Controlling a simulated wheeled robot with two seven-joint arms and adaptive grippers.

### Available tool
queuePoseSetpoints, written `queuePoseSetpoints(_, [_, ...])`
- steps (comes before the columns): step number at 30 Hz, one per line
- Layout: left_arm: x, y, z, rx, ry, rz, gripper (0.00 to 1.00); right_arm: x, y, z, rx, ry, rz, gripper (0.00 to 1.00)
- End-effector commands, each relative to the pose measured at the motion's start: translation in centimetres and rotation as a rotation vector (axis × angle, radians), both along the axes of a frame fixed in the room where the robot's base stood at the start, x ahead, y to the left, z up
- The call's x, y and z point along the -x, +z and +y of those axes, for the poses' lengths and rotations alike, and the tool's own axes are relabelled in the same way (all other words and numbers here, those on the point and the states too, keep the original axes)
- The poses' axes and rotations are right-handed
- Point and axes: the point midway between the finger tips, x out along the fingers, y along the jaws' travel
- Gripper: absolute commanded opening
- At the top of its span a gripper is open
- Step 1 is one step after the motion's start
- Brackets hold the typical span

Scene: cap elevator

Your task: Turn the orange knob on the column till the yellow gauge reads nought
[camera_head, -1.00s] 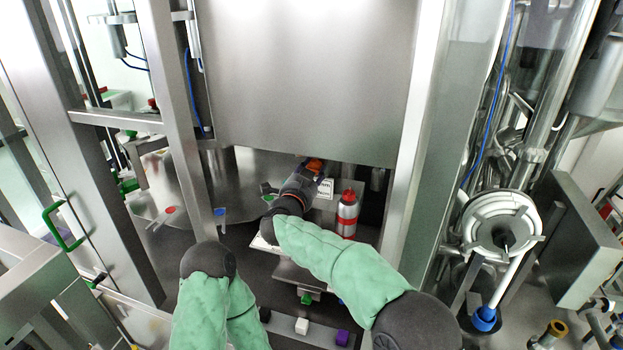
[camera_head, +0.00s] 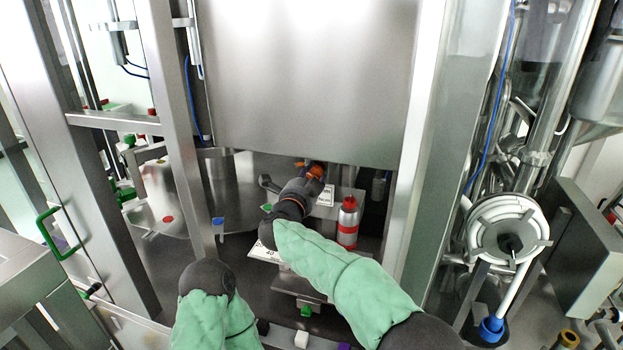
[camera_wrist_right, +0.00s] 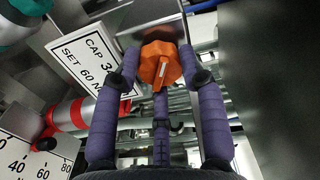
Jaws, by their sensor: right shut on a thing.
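The orange knob (camera_head: 316,169) sits just under the lower edge of the big steel panel. In the right wrist view the knob (camera_wrist_right: 160,62) is lobed and lies between my purple fingers. My right gripper (camera_wrist_right: 159,75) is shut around it; in the head view the gripper (camera_head: 309,177) reaches it from below. A white scale plate (camera_head: 262,253) lies left of my right forearm; in the wrist view the scale (camera_wrist_right: 22,150) shows 40, 60 and 80. I cannot make out a yellow gauge or its reading. My left arm shows at the bottom, but its gripper does not.
A white label (camera_wrist_right: 92,58) reading CAP and SET 60 N is beside the knob. A red-and-grey cylinder (camera_head: 347,222) stands right of my right forearm. The steel panel (camera_head: 305,80) hangs close above. A steel post (camera_head: 407,170) stands to the right.

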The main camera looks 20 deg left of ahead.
Motion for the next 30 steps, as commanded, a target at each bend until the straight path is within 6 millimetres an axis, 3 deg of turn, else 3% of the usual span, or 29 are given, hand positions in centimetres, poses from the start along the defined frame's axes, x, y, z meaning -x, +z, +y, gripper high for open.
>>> queuePoseSetpoints(7, [0.0, 0.0, 0.0, 0.0, 0.0, 0.0, 0.4, -0.1, 0.2, -0.2, -0.002, -0.004, -0.002, 0.09])
queuePoseSetpoints(8, [0.0, 0.0, 0.0, 0.0, 0.0, 0.0, 0.4, -0.1, 0.2, -0.2, -0.002, -0.004, -0.002, 0.5])
queuePoseSetpoints(9, [0.0, 0.0, 0.0, 0.0, 0.0, 0.0, 0.4, -0.1, 0.2, -0.2, -0.002, -0.004, -0.002, 0.61])
queuePoseSetpoints(10, [0.0, 0.0, 0.0, 0.0, 0.0, 0.0, 0.4, -0.1, 0.2, -0.2, -0.001, -0.004, -0.002, 0.65])
queuePoseSetpoints(23, [0.0, 0.0, 0.0, 0.0, 0.0, 0.0, 0.4, 0.6, 0.1, 0.0, 0.0, -0.001, -0.001, 0.65])
queuePoseSetpoints(30, [0.0, 0.0, 0.0, 0.0, 0.0, 0.0, 0.4, 4.3, 0.1, 0.2, 0.001, 0.002, 0.0, 0.65])
